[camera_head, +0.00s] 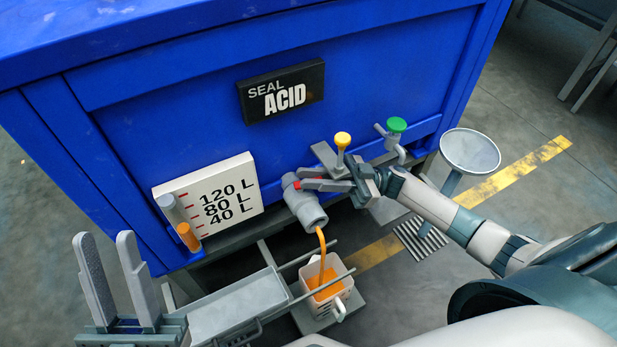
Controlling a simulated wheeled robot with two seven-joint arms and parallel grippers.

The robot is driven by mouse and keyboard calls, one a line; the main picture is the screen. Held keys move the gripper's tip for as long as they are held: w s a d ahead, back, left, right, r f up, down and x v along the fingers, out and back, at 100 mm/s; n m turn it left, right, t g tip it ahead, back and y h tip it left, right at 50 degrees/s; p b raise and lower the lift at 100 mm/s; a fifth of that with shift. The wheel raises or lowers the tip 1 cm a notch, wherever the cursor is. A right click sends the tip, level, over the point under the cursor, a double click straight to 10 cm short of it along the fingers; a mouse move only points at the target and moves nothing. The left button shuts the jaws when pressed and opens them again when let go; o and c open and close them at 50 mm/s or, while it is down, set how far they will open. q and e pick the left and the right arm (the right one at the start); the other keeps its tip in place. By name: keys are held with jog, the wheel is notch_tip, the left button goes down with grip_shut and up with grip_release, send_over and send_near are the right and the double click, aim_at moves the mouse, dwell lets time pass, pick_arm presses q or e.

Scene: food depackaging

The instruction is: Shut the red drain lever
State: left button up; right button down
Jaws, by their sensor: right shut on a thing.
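The red drain lever (310,184) sits on top of the grey drain pipe (306,208) at the tank's lower front. My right gripper (326,171) is shut on the lever, its arm coming from the right. Orange liquid (325,252) runs from the pipe's mouth into a white jug (340,275) below, which holds orange liquid. My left gripper (108,237) is open and empty at the lower left, its two grey fingers pointing up, well apart from the lever. The lever's far end is partly hidden by the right gripper.
The blue tank (190,80) carries an ACID sign (281,91) and a level gauge (208,196) with orange low in its tube. Yellow (343,139) and green (397,124) valve knobs stand close to my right gripper. A round grey disc (469,151) on a stand is at right.

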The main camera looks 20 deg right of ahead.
jog(key=c, duration=1.7)
grip_release()
jog(key=shift+d, duration=0.1)
jog(key=v, duration=1.2)
